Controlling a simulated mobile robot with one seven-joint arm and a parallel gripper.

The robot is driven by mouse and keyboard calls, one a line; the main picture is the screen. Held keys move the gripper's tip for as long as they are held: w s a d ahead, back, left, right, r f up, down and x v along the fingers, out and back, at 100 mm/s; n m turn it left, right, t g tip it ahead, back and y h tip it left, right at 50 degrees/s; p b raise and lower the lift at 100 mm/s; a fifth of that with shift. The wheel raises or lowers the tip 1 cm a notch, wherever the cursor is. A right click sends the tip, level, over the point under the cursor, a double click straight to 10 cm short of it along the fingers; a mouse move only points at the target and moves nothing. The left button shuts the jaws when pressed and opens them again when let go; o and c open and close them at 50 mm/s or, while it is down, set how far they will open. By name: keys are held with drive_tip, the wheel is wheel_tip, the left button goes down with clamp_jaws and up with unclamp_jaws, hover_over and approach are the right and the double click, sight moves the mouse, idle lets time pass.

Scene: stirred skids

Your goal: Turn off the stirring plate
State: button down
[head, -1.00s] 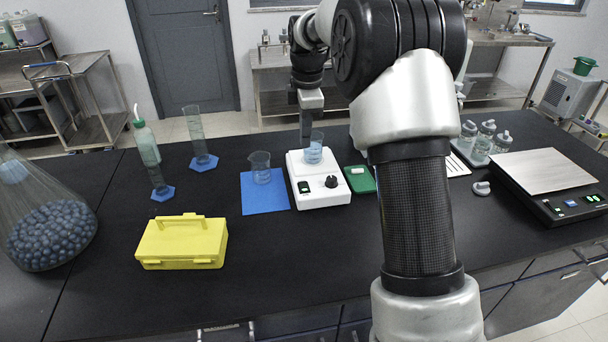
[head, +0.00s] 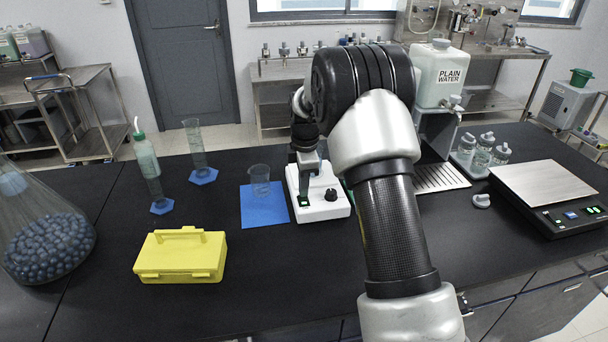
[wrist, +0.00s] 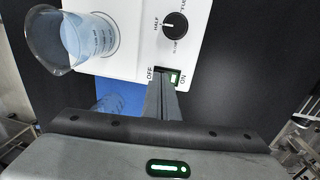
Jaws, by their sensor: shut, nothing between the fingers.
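The white stirring plate (head: 322,208) stands on the black bench and also shows in the wrist view (wrist: 120,66). It has a black knob (wrist: 175,25) and a small green-lit switch (wrist: 176,78) between the labels OFF and ON. A beaker of bluish liquid (wrist: 75,42) stands on the plate; in the head view my arm hides it. My gripper (wrist: 164,78) is shut and empty. Its fingertips are right at the switch, covering part of it on the OFF side. Whether they touch it I cannot tell.
A beaker (head: 260,178) stands on a blue mat (head: 263,208) left of the plate. A yellow case (head: 180,256) lies at the front left. Tall cylinders (head: 196,145) stand behind it. A balance (head: 545,185) is at the right.

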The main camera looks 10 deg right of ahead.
drive_tip(key=shift+f, duration=0.4)
drive_tip(key=shift+w+f, duration=0.1)
drive_tip(key=shift+f, duration=0.2)
drive_tip(key=shift+s+f, duration=0.15)
drive_tip(key=shift+s, duration=0.05)
drive_tip(key=shift+s+b, duration=0.35)
drive_tip(key=shift+b, duration=0.05)
drive_tip(key=shift+s, duration=0.4)
